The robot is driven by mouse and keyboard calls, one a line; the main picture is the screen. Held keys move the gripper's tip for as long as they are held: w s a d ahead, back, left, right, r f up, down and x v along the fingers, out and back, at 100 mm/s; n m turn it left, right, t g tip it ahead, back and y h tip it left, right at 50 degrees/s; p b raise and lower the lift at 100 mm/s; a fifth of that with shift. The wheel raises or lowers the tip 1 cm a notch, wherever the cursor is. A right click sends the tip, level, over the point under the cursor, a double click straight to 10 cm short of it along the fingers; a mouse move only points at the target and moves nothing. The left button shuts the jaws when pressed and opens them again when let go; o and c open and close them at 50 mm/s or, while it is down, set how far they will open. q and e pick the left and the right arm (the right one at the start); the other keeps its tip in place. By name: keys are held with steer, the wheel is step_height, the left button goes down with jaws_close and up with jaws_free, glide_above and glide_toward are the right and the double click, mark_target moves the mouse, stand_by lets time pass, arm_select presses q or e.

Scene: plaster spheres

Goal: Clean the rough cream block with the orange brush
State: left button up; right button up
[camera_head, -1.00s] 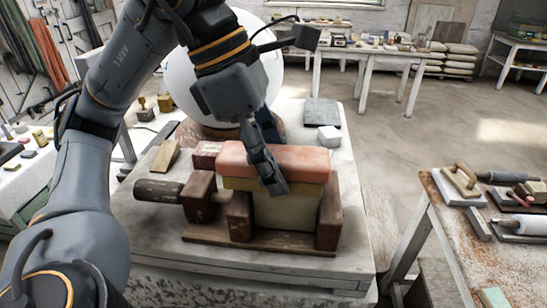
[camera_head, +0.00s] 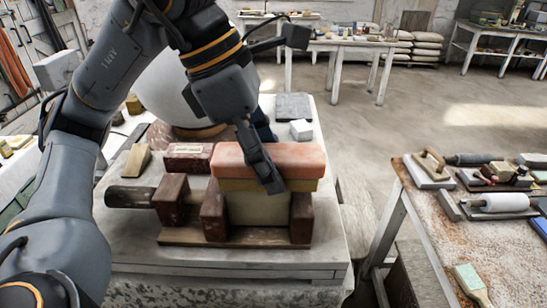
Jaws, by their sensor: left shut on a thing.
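The orange brush (camera_head: 228,160) has a pinkish-orange back and a yellow-brown lower layer. It lies level across the top of the cream block (camera_head: 255,211) and overhangs the vise's right jaw slightly. The block stands clamped between the dark wooden jaws of a vise (camera_head: 214,208); its top is hidden by the brush. My left gripper (camera_head: 270,182) reaches down over the brush and is shut on it, with a finger across its front side. My right gripper is not in view.
The vise stands on a pale worktable (camera_head: 325,225). A reddish brick (camera_head: 185,151), a wooden wedge (camera_head: 137,160), a white cube (camera_head: 301,130) and a large white sphere (camera_head: 172,90) are around it. A side table (camera_head: 455,235) with tools stands at right, beyond a floor gap.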

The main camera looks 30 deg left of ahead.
mark_target(237, 151)
arm_select(q)
steer(key=shift+s+a, duration=0.45)
steer(key=shift+a, duration=0.2)
steer(key=shift+s+a+b, duration=0.25)
steer(key=shift+a+b, duration=0.2)
steer(key=shift+a, duration=0.05)
steer(key=shift+s+a, duration=0.25)
steer(key=shift+a, duration=0.1)
steer(key=shift+w+d+r+p, duration=0.1)
steer(key=shift+w+d+p, duration=0.2)
steer(key=shift+d, duration=0.25)
steer(key=shift+w+d+p, duration=0.2)
steer(key=shift+w+d, duration=0.15)
steer(key=shift+d, duration=0.2)
steer(key=shift+w+d+p, duration=0.15)
steer(key=shift+w+d, duration=0.15)
steer(key=shift+d, duration=0.2)
steer(key=shift+w+d, duration=0.3)
steer(key=shift+d, duration=0.05)
steer(key=shift+s+a, duration=0.1)
